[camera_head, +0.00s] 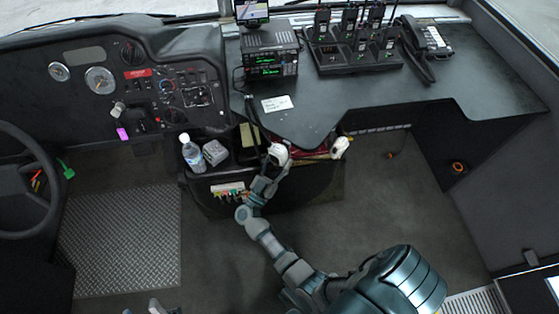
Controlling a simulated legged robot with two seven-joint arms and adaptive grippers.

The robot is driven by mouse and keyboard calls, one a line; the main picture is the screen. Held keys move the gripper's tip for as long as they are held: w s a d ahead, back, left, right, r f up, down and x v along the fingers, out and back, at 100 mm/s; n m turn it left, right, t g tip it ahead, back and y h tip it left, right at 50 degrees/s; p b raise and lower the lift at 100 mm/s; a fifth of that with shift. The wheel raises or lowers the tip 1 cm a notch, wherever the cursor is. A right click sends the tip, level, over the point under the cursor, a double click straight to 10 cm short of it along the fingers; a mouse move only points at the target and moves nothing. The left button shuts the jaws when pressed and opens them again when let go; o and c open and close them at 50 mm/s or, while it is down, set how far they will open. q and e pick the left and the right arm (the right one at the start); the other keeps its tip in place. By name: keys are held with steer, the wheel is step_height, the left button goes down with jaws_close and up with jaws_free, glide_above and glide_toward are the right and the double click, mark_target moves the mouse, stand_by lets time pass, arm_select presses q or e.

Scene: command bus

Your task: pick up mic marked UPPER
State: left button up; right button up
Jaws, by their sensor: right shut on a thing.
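My right gripper (272,162) is over the front of the dark bin under the desk edge. It is shut on a slim dark object (254,121) that rises above the desk's edge. This may be the mic, but no UPPER marking can be read on it. A white-topped piece (280,153) sits at the gripper and partly hides the grip. A similar white piece (340,147) stands at the bin's right end. Grey parts (157,305) at the bottom edge look like my left gripper; its jaws are cut off.
Stacked radios (270,55) and a charger rack (350,48) of handhelds stand on the desk, with a telephone (428,40) to the right. The steering wheel (25,180) is left. Open floor lies in front.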

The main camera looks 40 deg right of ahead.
mark_target(274, 160)
steer(key=shift+s+a+r+p, duration=0.15)
steer(key=shift+s+a+p, duration=0.15)
steer(key=shift+a, duration=0.85)
steer(key=shift+s+a+r+p, duration=0.15)
steer(key=shift+s+a, duration=0.15)
steer(key=shift+a, duration=0.8)
steer(key=shift+s+a+r+p, duration=0.15)
steer(key=shift+s+a+p, duration=0.15)
steer(key=shift+a, duration=0.85)
